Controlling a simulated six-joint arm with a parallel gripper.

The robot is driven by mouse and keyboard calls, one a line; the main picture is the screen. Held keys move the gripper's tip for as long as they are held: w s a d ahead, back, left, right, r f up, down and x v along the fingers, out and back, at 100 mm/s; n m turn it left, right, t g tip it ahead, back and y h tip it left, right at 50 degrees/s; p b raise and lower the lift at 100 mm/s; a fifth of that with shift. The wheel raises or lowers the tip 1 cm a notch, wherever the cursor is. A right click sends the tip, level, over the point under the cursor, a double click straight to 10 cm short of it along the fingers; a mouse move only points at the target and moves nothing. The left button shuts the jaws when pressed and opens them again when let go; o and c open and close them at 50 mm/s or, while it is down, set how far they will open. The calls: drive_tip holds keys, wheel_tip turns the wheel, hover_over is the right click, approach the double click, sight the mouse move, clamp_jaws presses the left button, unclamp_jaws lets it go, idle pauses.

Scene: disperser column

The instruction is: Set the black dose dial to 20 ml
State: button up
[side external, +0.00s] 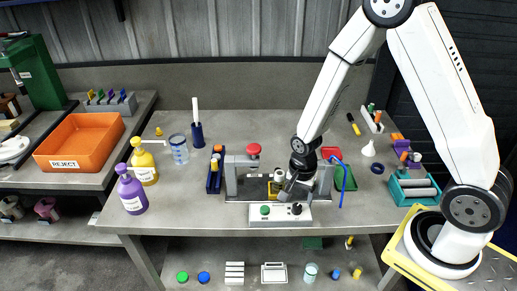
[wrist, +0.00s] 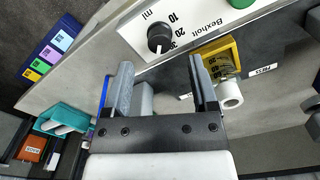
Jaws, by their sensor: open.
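The black dose dial (wrist: 159,37) sits on a white panel (wrist: 128,38) marked ml, 10, 20 and 30. A pale pointer mark on the dial seems to face the lower edge of the wrist view, nearer the 30 than the 20; its exact reading is hard to tell. In the side view the dial (side external: 297,208) is at the right end of the white control box (side external: 280,220). My gripper (wrist: 161,65) is open and empty, its fingers apart. The dial appears beyond the fingertips, between them in the picture, and not gripped. In the side view my gripper (side external: 288,190) is just above and behind the box.
A green button (side external: 265,210) is on the same box. A yellow-framed numbered part (wrist: 220,55) and a white cylinder (wrist: 229,94) are close to the right finger. A red knob (side external: 253,150) stands left of my gripper.

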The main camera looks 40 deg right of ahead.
sight(297, 205)
drive_tip(key=shift+f, duration=2.3)
clamp_jaws()
